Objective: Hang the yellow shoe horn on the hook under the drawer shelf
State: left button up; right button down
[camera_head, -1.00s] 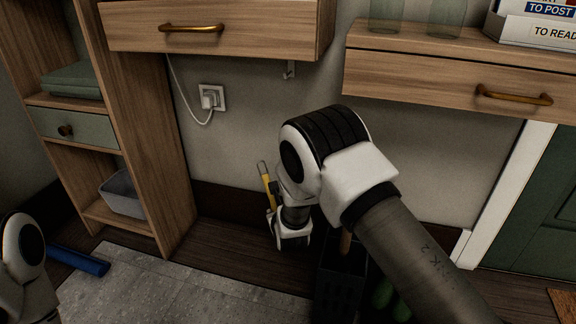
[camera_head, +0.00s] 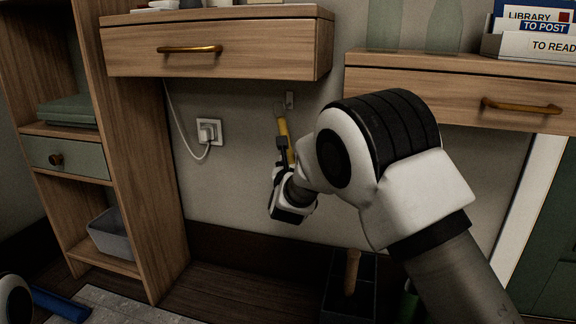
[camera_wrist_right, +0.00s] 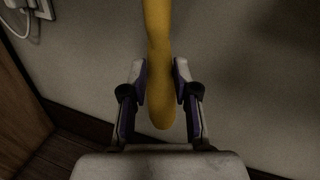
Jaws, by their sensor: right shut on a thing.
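The yellow shoe horn (camera_head: 284,130) stands nearly upright in front of the wall, below the drawer shelf (camera_head: 215,56). My right gripper (camera_head: 285,148) is shut on it; in the right wrist view the shoe horn (camera_wrist_right: 159,70) runs up between both fingers (camera_wrist_right: 161,88), its rounded lower end just past them. The small metal hook (camera_head: 290,100) is under the right end of the drawer shelf, close to the shoe horn's upper end. I cannot tell whether they touch. My left gripper is not in view; only part of my left arm shows at the lower left.
A wall socket with a white plug (camera_head: 208,132) and cable is left of the hook. A wooden cabinet (camera_head: 150,170) stands at the left. A second drawer shelf (camera_head: 450,90) is at the right. A dark bin (camera_head: 338,290) holding a wooden handle stands on the floor.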

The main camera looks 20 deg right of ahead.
jog(key=w+d+f, duration=0.2)
jog(key=w+d, duration=0.2)
jog(key=w, duration=0.2)
dwell(0.6)
dwell(0.5)
jog(key=c, duration=0.8)
grip_release()
jog(key=shift+s, duration=0.1)
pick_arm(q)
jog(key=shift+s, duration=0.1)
pick_arm(e)
jog(key=v, duration=1.2)
jog(key=shift+a+f, duration=0.1)
